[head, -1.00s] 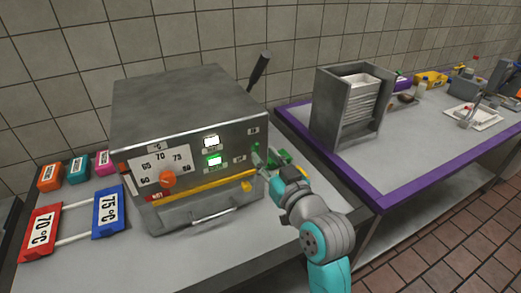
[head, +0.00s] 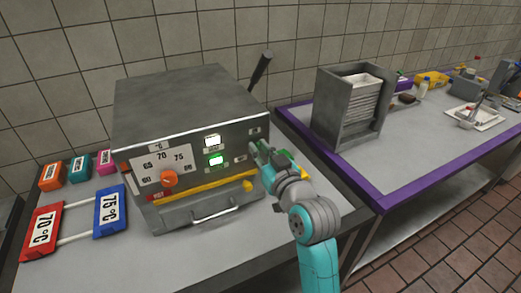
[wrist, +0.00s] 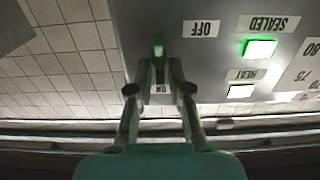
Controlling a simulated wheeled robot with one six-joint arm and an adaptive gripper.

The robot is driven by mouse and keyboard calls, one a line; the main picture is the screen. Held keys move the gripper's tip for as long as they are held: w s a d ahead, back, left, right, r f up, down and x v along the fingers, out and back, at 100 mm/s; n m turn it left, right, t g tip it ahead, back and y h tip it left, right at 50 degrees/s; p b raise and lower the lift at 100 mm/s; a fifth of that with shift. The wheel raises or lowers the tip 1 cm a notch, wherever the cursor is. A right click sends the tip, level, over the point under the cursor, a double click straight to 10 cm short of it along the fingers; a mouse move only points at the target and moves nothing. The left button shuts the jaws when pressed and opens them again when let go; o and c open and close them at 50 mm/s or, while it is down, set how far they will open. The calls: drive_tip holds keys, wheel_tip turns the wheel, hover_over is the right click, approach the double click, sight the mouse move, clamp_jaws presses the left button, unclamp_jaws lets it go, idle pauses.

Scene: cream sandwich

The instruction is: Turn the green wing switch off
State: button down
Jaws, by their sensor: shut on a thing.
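The green wing switch (wrist: 158,50) is on the front panel of the steel machine (head: 190,115), and its lit green tip shows between my fingertips in the wrist view. My gripper (wrist: 159,66) is shut on it; it also shows in the head view (head: 257,150), at the right end of the panel, where it mostly hides the switch. In the upside-down wrist view, the OFF label (wrist: 200,28) is to the upper right of the switch. The ON label (wrist: 163,87) is below it, between my fingers. The exact angle of the switch is unclear.
A green-lit lamp (wrist: 260,48) by SEALED and a white lamp (wrist: 241,91) by HEAT glow. An orange knob (head: 169,178), a yellow bar (head: 205,188) and a front handle (head: 212,210) are on the machine. A purple-edged table (head: 372,184) stands right.

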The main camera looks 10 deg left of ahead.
drive_tip(key=shift+n, duration=0.3)
drive_tip(key=shift+s+a+f+n, duration=0.15)
drive_tip(key=shift+f+n, duration=0.1)
drive_tip(key=shift+n, duration=2.6)
drive_tip(key=shift+s+a+f+n, duration=0.1)
drive_tip(key=shift+a+f+n, duration=0.1)
drive_tip(key=shift+n, duration=2.7)
drive_tip(key=shift+s+a+f+n, duration=0.15)
drive_tip(key=shift+f+n, duration=0.1)
drive_tip(key=shift+n, duration=2.6)
drive_tip(key=c, duration=1.3)
unclamp_jaws()
drive_tip(key=shift+o, duration=0.2)
drive_tip(key=v, duration=1.2)
